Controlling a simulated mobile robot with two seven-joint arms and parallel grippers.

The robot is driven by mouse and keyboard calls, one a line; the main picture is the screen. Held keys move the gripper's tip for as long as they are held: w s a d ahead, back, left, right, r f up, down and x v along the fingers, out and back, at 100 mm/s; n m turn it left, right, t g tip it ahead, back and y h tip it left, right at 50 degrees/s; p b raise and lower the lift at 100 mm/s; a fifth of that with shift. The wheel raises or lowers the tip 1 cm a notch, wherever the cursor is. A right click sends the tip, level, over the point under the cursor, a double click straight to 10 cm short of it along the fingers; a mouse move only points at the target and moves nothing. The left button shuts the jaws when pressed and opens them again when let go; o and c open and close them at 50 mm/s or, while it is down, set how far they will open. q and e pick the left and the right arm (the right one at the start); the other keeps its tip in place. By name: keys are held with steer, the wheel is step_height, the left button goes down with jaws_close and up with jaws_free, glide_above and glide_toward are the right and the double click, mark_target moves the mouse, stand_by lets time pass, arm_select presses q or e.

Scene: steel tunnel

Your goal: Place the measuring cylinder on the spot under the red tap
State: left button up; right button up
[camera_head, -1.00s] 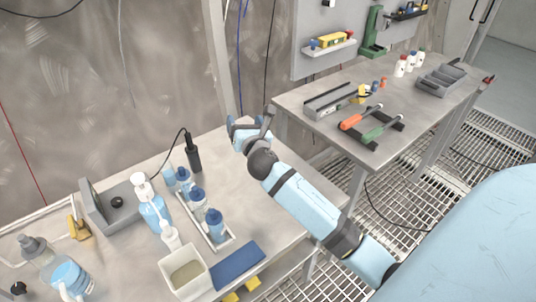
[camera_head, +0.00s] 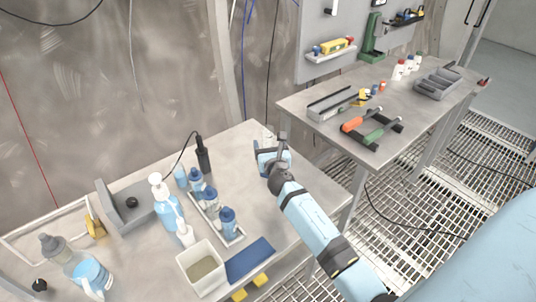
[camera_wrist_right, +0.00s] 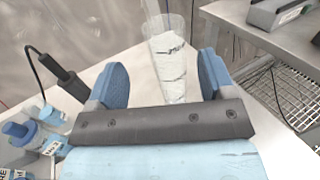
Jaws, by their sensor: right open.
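The measuring cylinder (camera_wrist_right: 168,62) is clear, with pale graduated markings, and stands upright on the left bench in the right wrist view. In the head view only a faint pale shape (camera_head: 268,134) shows there, just beyond the fingers. My right gripper (camera_head: 270,149) is low over the bench near its back right corner. In the wrist view its blue fingers (camera_wrist_right: 161,75) are open, one on each side of the cylinder in the picture; neither visibly touches it. The cylinder's base is hidden behind the gripper body. I cannot make out a red tap. My left gripper is not in view.
A tray of blue-capped bottles (camera_head: 212,205), a black bottle-like device (camera_head: 203,157), a spray bottle (camera_head: 166,206) and a white tub (camera_head: 203,268) stand left of my arm. A second bench (camera_head: 430,108) with tools is at right, across a gap. Bench surface around the gripper is clear.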

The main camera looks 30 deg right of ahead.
mark_target(269, 137)
steer(key=x, duration=0.5)
steer(key=shift+w+d+r, duration=0.1)
steer(key=shift+w+d, duration=0.1)
steer(key=shift+d, duration=0.25)
jaws_close()
steer(key=shift+r, duration=0.15)
